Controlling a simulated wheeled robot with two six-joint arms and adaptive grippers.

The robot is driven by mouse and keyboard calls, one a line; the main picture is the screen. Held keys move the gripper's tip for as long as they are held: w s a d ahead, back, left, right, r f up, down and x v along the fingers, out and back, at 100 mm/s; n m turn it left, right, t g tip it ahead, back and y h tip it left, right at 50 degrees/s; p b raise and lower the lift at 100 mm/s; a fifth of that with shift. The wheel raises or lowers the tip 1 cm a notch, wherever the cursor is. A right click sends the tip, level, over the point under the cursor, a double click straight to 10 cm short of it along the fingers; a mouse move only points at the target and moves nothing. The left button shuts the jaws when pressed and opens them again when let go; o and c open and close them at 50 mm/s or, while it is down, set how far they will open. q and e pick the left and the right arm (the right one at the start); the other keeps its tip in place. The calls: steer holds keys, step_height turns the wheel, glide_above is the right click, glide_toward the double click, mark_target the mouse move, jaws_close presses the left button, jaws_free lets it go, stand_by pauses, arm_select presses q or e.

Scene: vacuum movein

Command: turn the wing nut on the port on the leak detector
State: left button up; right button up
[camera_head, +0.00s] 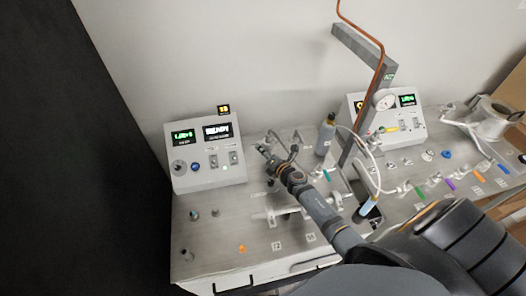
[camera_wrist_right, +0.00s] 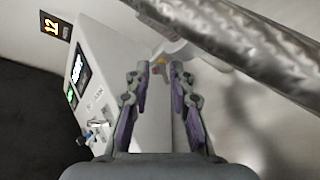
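The leak detector appears to be the white box (camera_head: 208,172) with a green display and a READY display at the left of the bench. It also shows at the left of the right wrist view (camera_wrist_right: 118,75). My right gripper (camera_head: 268,155) is just right of this box, above the bench. In the wrist view its two fingers (camera_wrist_right: 159,72) are apart with nothing held between them. A pale fitting (camera_wrist_right: 178,52) with a small reddish spot lies just beyond the fingertips. I cannot clearly make out a wing nut or tell whether anything touches. My left gripper is not in view.
A braided metal hose (camera_wrist_right: 235,45) crosses close above the right gripper. A grey bottle (camera_head: 326,135) and a post with a copper tube (camera_head: 379,75) stand right of the gripper. A second display box (camera_head: 408,122) is farther right.

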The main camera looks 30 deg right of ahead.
jaws_close()
steer(key=f+m+b, duration=0.1)
steer(key=b, duration=0.3)
steer(key=shift+d+m+t+y, duration=0.1)
steer(key=shift+m+t+y, duration=0.2)
steer(key=shift+t, duration=0.1)
steer(key=shift+r, duration=0.2)
steer(key=shift+r+m, duration=0.15)
steer(key=shift+m, duration=0.15)
steer(key=shift+r, duration=0.1)
